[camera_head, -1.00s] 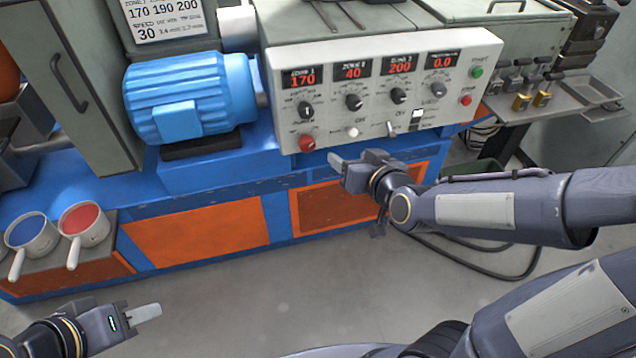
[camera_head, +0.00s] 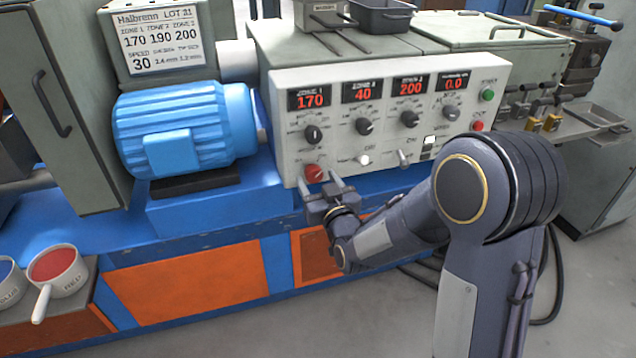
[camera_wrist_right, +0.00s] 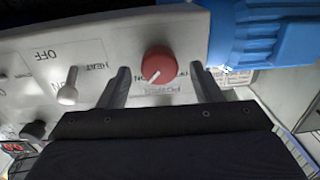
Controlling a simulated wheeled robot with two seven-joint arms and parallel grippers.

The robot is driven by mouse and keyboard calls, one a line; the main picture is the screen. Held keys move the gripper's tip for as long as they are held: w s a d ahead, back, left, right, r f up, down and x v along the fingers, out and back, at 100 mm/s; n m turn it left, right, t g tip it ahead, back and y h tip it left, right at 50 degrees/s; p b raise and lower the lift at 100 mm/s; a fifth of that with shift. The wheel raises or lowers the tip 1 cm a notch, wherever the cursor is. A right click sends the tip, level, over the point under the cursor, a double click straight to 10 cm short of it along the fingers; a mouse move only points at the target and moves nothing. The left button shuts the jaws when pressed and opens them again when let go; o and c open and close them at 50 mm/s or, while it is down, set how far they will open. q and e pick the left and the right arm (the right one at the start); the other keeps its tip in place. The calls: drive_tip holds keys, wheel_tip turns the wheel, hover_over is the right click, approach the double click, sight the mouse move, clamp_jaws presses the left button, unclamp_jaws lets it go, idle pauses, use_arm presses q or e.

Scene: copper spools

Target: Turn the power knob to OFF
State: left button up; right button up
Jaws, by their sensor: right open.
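The red round power knob (camera_head: 314,173) sits at the lower left of the white control panel (camera_head: 285,130). In the right wrist view the knob (camera_wrist_right: 158,62) has a white pointer line toward the lower left, near a label that reads ON upside down. My right gripper (camera_head: 320,184) is open, with its fingertips close to the panel at the knob. In the wrist view one finger shows on each side of the knob, with gaps. I cannot tell how far the tips reach around it. My left gripper is out of view.
A lever switch (camera_head: 403,158) and black dials (camera_head: 364,127) are on the panel. A blue motor (camera_head: 185,130) stands left of it. Red (camera_head: 58,268) and blue pots are at the lower left.

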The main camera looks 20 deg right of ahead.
drive_tip(key=shift+w, duration=0.25)
drive_tip(key=c, duration=1)
